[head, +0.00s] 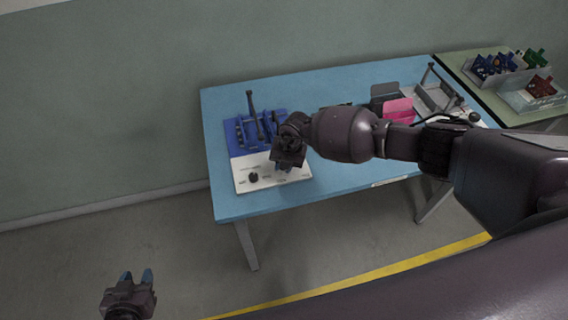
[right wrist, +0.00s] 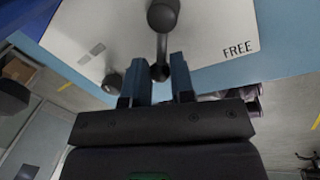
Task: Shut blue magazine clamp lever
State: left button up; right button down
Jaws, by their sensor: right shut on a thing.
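The blue magazine (head: 240,133) stands at the left of the blue table, with a white panel (head: 245,165) in front of it. A dark upright lever (head: 252,108) rises from the blue part. My right gripper (head: 287,162) is over the panel's right side and hides what it holds in the head view. In the right wrist view, my right gripper (right wrist: 163,80) has its blue fingers on either side of a dark lever (right wrist: 162,45) with a round knob, and is shut on it. The panel shows the word FREE. My left gripper (head: 137,277) is open and empty, low at left.
A black knob (head: 253,177) stands on the panel near its front. A pink block (head: 398,109), dark bins and a grey fixture (head: 437,97) are at the table's right. A green table (head: 480,85) with trays of coloured parts adjoins. The floor at front left is clear.

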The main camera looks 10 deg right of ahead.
jog(key=c, duration=1)
grip_release()
jog(key=shift+r, duration=0.1)
jog(key=r, duration=0.3)
jog(key=d+r, duration=0.1)
jog(key=r, duration=0.6)
jog(key=shift+s+d+r+p, duration=0.2)
jog(key=shift+s+d+p, duration=0.15)
jog(key=shift+s+d, duration=0.05)
